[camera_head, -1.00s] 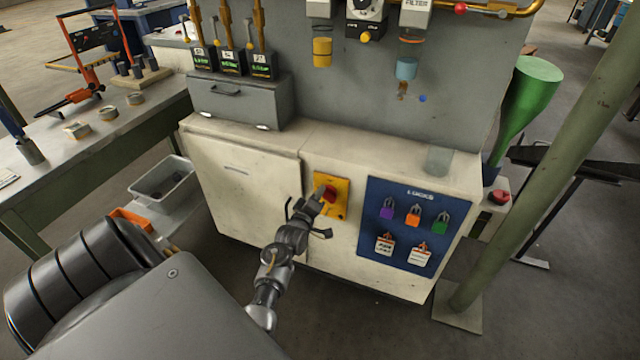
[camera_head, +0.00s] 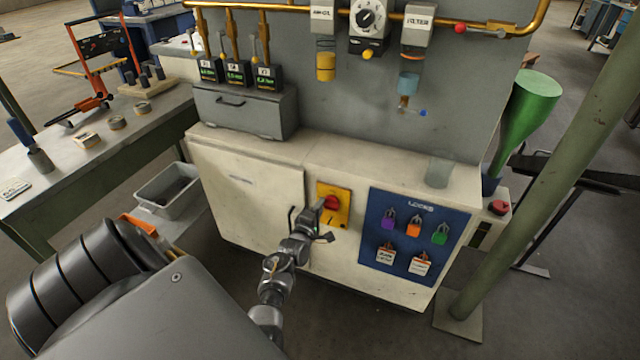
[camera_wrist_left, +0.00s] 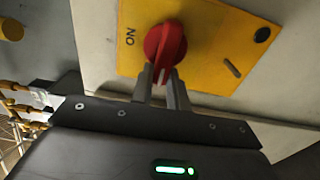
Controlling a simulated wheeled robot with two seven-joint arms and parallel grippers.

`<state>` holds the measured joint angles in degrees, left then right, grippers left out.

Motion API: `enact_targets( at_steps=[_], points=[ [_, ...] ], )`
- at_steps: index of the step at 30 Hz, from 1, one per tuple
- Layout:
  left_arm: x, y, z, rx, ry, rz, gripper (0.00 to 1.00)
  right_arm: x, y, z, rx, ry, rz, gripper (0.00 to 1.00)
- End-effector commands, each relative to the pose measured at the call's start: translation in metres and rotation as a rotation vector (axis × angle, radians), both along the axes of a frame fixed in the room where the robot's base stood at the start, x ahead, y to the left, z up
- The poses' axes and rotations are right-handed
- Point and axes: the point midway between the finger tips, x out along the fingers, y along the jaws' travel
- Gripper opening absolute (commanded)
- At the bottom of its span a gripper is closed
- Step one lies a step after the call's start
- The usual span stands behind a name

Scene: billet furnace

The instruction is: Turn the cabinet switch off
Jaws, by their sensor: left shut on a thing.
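The cabinet switch is a red rotary knob (camera_head: 331,202) on a yellow plate (camera_head: 345,196) on the front of the white cabinet (camera_head: 245,185). In the left wrist view the red knob (camera_wrist_left: 166,46) has the word ON beside it on the yellow plate (camera_wrist_left: 225,22). My left gripper (camera_head: 318,208) is at the knob, and in the left wrist view its two fingers (camera_wrist_left: 163,78) are closed on the knob's lower part. The fingers hide part of the knob. My right gripper is not in view.
A blue lock board (camera_head: 412,240) with padlocks and tags hangs right of the switch. A clear cup (camera_head: 440,170) stands on the cabinet top. A green post (camera_head: 520,190) rises at the right. A grey bin (camera_head: 168,192) sits left of the cabinet.

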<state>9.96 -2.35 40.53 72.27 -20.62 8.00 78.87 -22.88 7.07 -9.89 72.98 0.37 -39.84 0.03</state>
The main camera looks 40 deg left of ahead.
Motion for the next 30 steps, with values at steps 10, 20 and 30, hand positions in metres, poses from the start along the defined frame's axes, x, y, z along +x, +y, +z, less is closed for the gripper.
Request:
enact_targets(
  at_steps=[10,20,30],
  points=[
    [0.001,0.000,0.001,-0.005,-0.004,-0.002,0.00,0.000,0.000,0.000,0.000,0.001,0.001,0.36],
    [0.000,0.000,0.000,-0.003,-0.002,0.000,0.38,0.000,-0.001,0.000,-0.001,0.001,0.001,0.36],
    [-0.020,-0.006,0.000,-0.004,0.000,0.001,0.38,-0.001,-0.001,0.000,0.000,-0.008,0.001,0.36]
  ],
)
